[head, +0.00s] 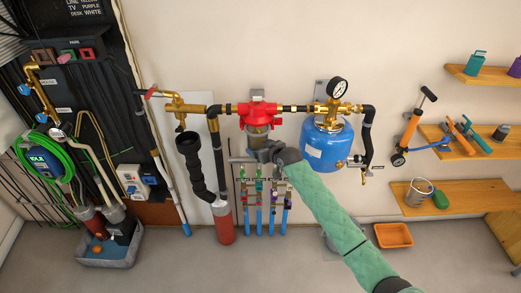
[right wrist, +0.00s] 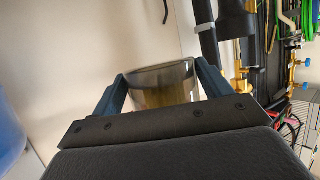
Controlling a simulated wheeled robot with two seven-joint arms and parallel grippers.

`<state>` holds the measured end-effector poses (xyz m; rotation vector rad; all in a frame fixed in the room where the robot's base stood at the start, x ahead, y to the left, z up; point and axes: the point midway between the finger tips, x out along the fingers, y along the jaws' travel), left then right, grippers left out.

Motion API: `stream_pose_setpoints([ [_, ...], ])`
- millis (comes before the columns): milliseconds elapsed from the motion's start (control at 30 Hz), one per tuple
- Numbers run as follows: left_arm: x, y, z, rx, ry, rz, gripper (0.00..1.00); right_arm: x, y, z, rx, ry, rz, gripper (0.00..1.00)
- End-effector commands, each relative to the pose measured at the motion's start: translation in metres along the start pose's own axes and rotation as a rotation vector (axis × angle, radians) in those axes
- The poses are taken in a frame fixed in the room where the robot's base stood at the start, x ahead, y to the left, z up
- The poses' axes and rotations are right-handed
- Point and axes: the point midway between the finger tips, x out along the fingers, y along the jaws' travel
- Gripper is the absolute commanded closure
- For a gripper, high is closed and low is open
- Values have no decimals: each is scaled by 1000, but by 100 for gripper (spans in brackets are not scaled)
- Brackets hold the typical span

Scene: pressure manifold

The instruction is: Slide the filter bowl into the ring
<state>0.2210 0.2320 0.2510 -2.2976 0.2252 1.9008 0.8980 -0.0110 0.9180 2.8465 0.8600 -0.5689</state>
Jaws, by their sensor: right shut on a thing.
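The filter bowl (head: 257,131) is a smoky, see-through cup with an amber tint. In the head view it shows upright just below the red filter head (head: 258,109) on the pipe line. I cannot tell a separate ring from the red head, nor whether the bowl's rim touches it or sits inside it. My right gripper (head: 262,150) is at the bowl's lower part, shut on it. In the right wrist view the bowl (right wrist: 163,85) sits between the two dark blue fingers. Its lower part is hidden behind the gripper body. My left gripper is not in view.
A blue tank (head: 325,145) with a pressure gauge (head: 337,88) hangs close to the right. A black drain hose (head: 195,165) runs at the left. Wooden shelves (head: 470,148) are at the far right.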

Motion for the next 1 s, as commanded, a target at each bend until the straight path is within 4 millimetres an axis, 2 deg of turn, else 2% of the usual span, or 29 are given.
stream_pose_setpoints([
  [1000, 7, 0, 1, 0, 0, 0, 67, 11, 8, -5, 0, 1, 0, 48],
])
